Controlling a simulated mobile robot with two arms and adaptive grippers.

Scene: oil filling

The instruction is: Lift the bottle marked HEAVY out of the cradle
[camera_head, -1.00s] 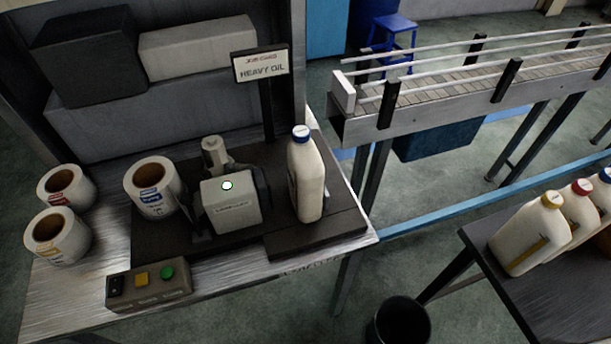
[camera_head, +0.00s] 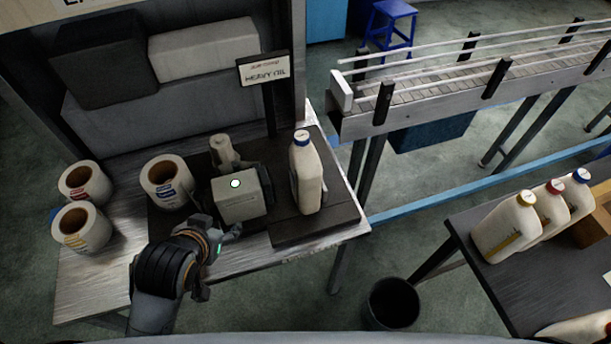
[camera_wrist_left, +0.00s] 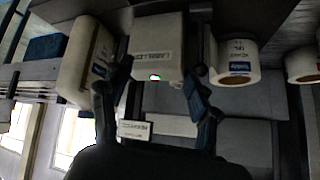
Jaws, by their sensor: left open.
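A cream bottle with a blue cap (camera_head: 308,175) stands upright at the right of the dark labelling station, beside the grey labeller (camera_head: 239,195). The cradle around its base is hard to make out. A sign reading HEAVY OIL (camera_head: 263,70) stands behind. In the left wrist view, the picture is upside down and the bottle (camera_wrist_left: 82,55) shows a blue-and-white label, too small to read. My left gripper (camera_head: 221,256) is open and empty, in front of the labeller and left of the bottle, apart from it. My right gripper is not in view.
Label rolls (camera_head: 166,184) stand left of the labeller. More bottles (camera_head: 508,228) stand on a dark table at right, one lying at its front. A conveyor (camera_head: 450,105) runs at the back right. A black bin (camera_head: 392,304) stands on the floor between the tables.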

